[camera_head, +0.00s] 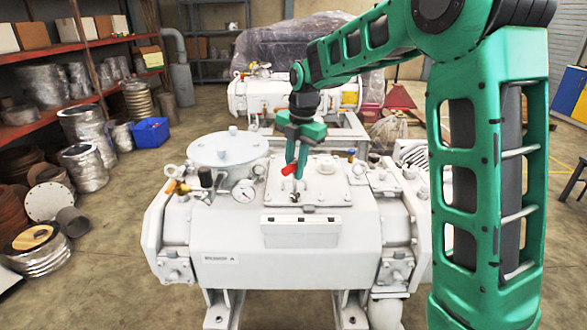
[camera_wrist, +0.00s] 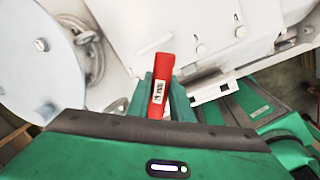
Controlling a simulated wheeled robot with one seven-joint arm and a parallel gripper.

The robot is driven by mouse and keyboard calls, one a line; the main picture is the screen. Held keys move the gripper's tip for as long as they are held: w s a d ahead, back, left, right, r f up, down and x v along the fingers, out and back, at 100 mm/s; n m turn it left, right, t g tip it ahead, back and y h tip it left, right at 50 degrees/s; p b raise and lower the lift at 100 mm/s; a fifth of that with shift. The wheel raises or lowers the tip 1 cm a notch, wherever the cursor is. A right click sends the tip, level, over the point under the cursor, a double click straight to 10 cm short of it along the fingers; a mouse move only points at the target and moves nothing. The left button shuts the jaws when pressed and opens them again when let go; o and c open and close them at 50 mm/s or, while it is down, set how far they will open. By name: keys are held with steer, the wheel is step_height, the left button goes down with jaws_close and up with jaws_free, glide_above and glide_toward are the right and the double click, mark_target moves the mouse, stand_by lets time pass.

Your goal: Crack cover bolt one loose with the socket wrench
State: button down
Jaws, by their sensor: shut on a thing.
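My gripper (camera_head: 297,165) is above the square cover plate (camera_head: 325,190) on top of the white vacuum pump (camera_head: 240,255), fingers pointing down. It is shut on the red-handled socket wrench (camera_head: 289,169). In the wrist view the red handle (camera_wrist: 160,85) with a pale label stands between the green fingers. The wrench's lower end is near a dark-and-silver bolt (camera_head: 295,196) at the plate's front left. I cannot tell whether the socket is seated on it. Other bolts on the cover show in the wrist view, such as one at the upper middle (camera_wrist: 201,48).
A round flange lid (camera_head: 225,150) and a pressure gauge (camera_head: 244,192) stand left of the cover. Lifting eyes and a brass valve (camera_head: 178,187) also rise from the pump. A second pump (camera_head: 290,95) stands behind. Shelves (camera_head: 75,50) line the left.

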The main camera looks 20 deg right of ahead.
steer(key=shift+n, duration=0.6)
steer(key=shift+r, duration=2.5)
